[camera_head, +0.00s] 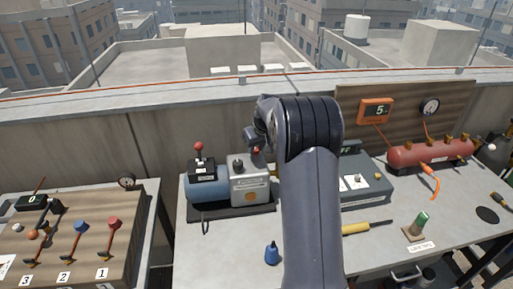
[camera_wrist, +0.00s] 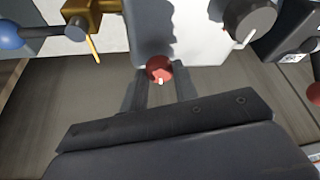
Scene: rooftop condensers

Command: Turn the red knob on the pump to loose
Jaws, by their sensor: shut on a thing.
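The pump (camera_head: 250,188) is a grey box joined to a blue cylinder on a dark base, on the bench in the head view. The red knob (camera_wrist: 158,66) shows in the wrist view between the fingertips of my gripper (camera_wrist: 161,80), which is shut on it. A small white mark shows on the knob's near side. In the head view only a bit of red (camera_head: 256,150) shows there, beside my arm, which hides the fingers. I cannot read any loose marking or tell the knob's setting.
A grey dial knob (camera_wrist: 250,18) with a white pointer is close to my gripper in the wrist view. A red-topped lever (camera_head: 199,147) stands left on the pump.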

